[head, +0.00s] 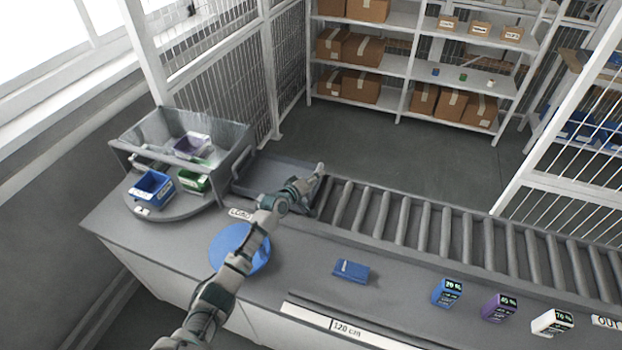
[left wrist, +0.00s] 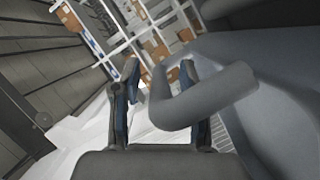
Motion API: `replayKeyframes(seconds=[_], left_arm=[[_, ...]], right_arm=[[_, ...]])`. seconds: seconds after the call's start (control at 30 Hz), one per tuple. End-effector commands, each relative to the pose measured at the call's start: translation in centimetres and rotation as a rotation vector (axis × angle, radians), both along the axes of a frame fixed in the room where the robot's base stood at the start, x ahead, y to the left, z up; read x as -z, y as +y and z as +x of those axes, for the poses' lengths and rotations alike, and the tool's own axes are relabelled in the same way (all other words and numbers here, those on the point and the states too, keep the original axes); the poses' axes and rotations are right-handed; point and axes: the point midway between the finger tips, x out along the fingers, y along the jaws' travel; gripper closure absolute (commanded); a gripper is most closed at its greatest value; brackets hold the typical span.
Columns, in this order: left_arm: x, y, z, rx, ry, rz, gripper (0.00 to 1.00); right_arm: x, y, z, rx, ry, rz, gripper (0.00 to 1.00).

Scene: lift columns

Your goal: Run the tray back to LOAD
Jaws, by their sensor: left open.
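The grey tray (head: 275,172) sits at the left end of the roller conveyor, beside the LOAD label (head: 240,214). My left arm reaches over the counter to the tray's near right corner, with the left gripper (head: 309,184) there. The arm covers part of the tray's near edge. In the left wrist view the left gripper (left wrist: 160,72) is open, its two fingers apart. A thick grey bent handle (left wrist: 205,100) shows close in front of and partly between the fingers; I cannot tell whether they touch it. My right gripper is not in view.
A grey bin (head: 235,135) with small coloured boxes stands left of the tray. A blue disc (head: 240,247), a blue flat item (head: 351,271) and several small cartons lie along the counter. The rollers (head: 430,230) right of the tray are clear. Mesh fencing stands behind.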

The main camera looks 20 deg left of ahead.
Motion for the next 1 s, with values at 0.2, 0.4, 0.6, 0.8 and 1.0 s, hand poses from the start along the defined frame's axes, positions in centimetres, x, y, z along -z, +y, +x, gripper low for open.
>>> replayKeyframes(seconds=[0.2,0.4,0.6,0.8,1.0], left_arm=[[-0.2,1.1,-1.9,0.001,0.000,-0.002,0.57],[-1.0,2.5,-6.0,0.000,0.001,-0.002,0.57],[-1.8,3.4,-9.4,-0.001,0.002,-0.001,0.57],[-2.4,3.5,-10.9,-0.001,0.001,0.002,0.57],[-2.3,3.8,-11.0,-0.001,0.001,-0.001,0.57]], right_arm=[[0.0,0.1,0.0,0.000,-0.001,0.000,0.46],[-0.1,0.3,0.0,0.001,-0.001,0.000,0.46],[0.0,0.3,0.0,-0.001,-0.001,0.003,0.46],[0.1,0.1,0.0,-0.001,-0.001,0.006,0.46],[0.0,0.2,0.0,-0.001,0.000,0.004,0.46]])
